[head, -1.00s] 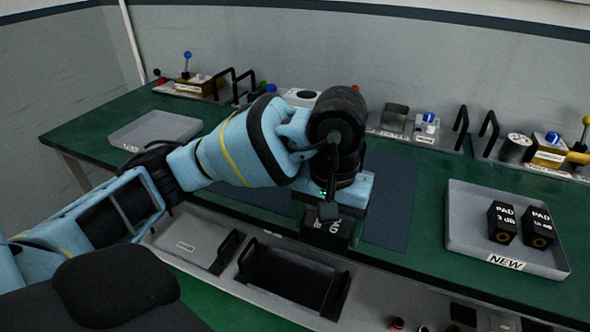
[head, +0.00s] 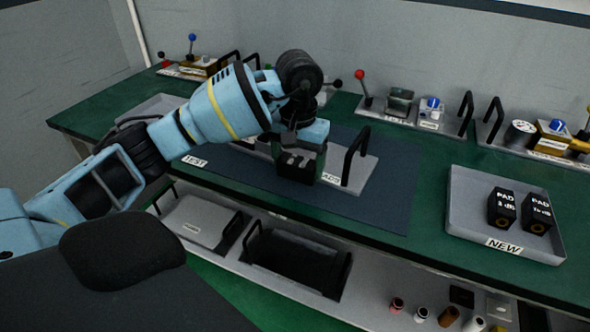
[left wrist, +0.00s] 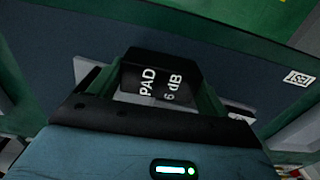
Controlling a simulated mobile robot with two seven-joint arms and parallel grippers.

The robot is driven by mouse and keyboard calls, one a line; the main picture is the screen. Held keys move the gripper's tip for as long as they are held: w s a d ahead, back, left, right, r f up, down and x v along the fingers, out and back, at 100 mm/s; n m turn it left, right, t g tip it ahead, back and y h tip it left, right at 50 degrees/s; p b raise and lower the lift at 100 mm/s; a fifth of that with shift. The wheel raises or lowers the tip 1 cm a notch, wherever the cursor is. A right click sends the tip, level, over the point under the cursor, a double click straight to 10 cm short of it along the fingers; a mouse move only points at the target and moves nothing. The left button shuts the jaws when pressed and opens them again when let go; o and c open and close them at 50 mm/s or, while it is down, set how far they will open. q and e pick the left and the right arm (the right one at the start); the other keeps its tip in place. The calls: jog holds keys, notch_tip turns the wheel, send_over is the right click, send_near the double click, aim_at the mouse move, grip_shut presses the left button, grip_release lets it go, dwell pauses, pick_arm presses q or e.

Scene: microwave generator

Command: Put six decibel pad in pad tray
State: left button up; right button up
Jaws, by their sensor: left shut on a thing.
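My left gripper (head: 300,150) is shut on a black block, the six decibel pad (head: 295,166). In the left wrist view the pad (left wrist: 160,77) sits between the green fingers and reads "PAD 6 dB". The gripper hangs over the blue mat, in front of a grey panel (head: 357,178) with black handles; I cannot tell whether the pad touches anything. The grey tray marked NEW (head: 462,224) at the right holds a 3 dB pad (head: 502,208) and a 10 dB pad (head: 537,213). No tray is readably marked as the pad tray. My right gripper is not in view.
The blue mat (head: 385,205) has a TEST label at its left. A shelf below holds a dark open tray (head: 297,262) with black handles and several small parts at the right. Instruments with levers and handles line the back. Green bench shows bare beside the NEW tray.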

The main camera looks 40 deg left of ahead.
aim_at(296, 172)
pick_arm(q)
jog(key=shift+a, duration=0.1)
jog(key=shift+w+a, duration=0.2)
jog(key=shift+a, duration=0.15)
jog(key=shift+w+a+f+p, duration=0.1)
jog(key=shift+f+p, duration=0.2)
jog(key=shift+f, duration=1.5)
jog(key=shift+f, duration=0.1)
jog(key=shift+f, duration=0.1)
jog(key=o, duration=1)
jog(key=shift+o, duration=0.2)
notch_tip(296, 172, up, 12)
jog(key=shift+r, duration=0.2)
